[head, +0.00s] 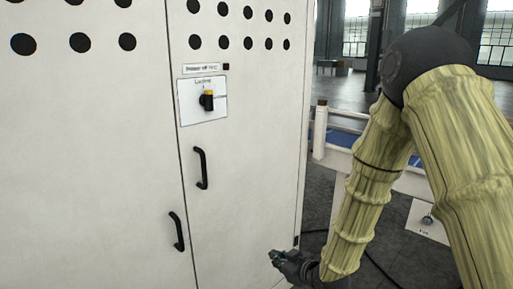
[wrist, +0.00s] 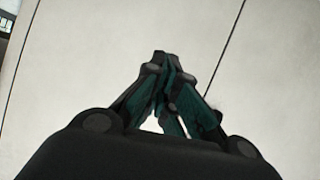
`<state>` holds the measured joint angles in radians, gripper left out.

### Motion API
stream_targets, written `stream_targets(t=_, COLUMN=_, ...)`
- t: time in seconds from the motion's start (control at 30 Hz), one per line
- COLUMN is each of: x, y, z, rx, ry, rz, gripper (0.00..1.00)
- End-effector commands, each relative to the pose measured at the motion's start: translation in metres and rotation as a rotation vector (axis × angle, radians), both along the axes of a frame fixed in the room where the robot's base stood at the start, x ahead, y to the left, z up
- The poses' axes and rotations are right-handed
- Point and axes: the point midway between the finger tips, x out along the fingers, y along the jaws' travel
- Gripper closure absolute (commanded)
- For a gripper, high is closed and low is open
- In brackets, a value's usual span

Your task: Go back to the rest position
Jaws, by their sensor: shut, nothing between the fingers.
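My gripper (head: 274,256) is low in the head view, in front of the lower right part of the white cabinet (head: 85,150). My arm reaches down to it from the upper right. In the wrist view the gripper (wrist: 162,58) has its fingertips together, with nothing between them. The pale cabinet face (wrist: 110,60) fills the background there, with a dark door seam running down at the right. I cannot tell how far the fingertips are from the cabinet.
The cabinet has two black door handles (head: 201,168) (head: 177,231), a rotary switch (head: 207,101) on a labelled plate and rows of round black holes.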

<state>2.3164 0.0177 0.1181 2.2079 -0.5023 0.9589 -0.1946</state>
Motion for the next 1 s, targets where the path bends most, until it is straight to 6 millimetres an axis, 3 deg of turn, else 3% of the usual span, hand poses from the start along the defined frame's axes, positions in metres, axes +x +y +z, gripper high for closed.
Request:
stream_targets(t=0.03, x=-0.015, y=-0.009, z=-0.024, rx=-0.002, ry=0.065, rz=-0.033, gripper=1.00)
stream_targets(t=0.2, x=-0.069, y=-0.040, z=-0.101, rx=-0.016, ry=0.273, rz=-0.150, gripper=1.00)
stream_targets(t=0.37, x=-0.132, y=-0.069, z=-0.162, rx=-0.038, ry=0.463, rz=-0.262, gripper=1.00)
stream_targets(t=0.5, x=-0.196, y=-0.093, z=-0.206, rx=-0.066, ry=0.629, rz=-0.363, gripper=1.00)
stream_targets(t=0.7, x=-0.297, y=-0.126, z=-0.251, rx=-0.122, ry=0.858, rz=-0.510, gripper=1.00)
stream_targets(t=0.8, x=-0.345, y=-0.140, z=-0.264, rx=-0.154, ry=0.958, rz=-0.578, gripper=1.00)
stream_targets(t=0.9, x=-0.382, y=-0.151, z=-0.271, rx=-0.180, ry=1.034, rz=-0.634, gripper=1.00)
stream_targets(t=1.0, x=-0.408, y=-0.158, z=-0.274, rx=-0.200, ry=1.084, rz=-0.670, gripper=1.00)
